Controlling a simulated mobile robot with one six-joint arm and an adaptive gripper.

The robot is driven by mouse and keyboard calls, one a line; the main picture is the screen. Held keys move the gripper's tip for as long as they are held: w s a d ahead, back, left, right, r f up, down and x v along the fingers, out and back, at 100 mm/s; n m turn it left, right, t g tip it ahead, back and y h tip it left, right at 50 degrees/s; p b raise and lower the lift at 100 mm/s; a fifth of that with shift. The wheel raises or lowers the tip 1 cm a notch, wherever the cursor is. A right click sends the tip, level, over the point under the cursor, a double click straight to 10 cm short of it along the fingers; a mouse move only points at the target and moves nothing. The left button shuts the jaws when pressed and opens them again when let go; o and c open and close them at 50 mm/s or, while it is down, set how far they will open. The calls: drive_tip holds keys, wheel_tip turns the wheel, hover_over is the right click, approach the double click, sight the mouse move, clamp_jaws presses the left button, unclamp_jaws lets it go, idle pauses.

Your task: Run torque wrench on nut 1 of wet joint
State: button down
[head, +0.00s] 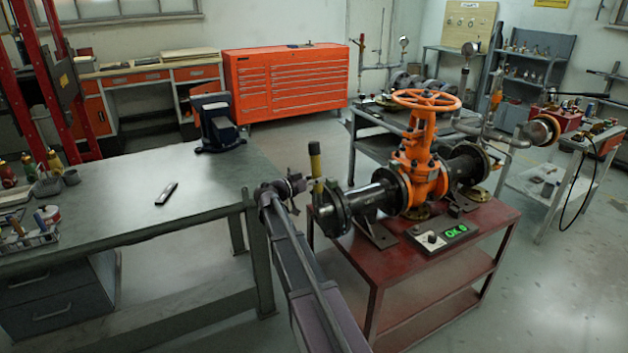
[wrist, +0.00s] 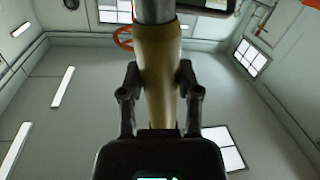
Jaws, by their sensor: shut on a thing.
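The torque wrench (head: 315,163) has a yellow grip with a dark end and stands about upright at the left end of the valve assembly. My gripper (head: 299,184) reaches it from the left. In the wrist view my gripper (wrist: 157,88) has one finger on each side of the wrench's yellow-brown grip (wrist: 158,52) and is shut on it. A grey shaft continues beyond the grip. The flanged wet joint (head: 331,212) is just below and right of the wrench. Nut 1 and the wrench's contact with it cannot be made out.
The orange gate valve (head: 425,165) and black pipe sit on a red cart (head: 375,272). A small box (head: 443,234) there shows green text, seemingly "OK 0". A grey workbench (head: 110,215) stands left. Open floor lies behind, before the orange drawer cabinet (head: 287,82).

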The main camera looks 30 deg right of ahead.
drive_tip(key=shift+d+r, duration=0.1)
drive_tip(key=shift+d, duration=0.55)
idle(1.6)
drive_tip(key=shift+a, duration=0.25)
idle(0.7)
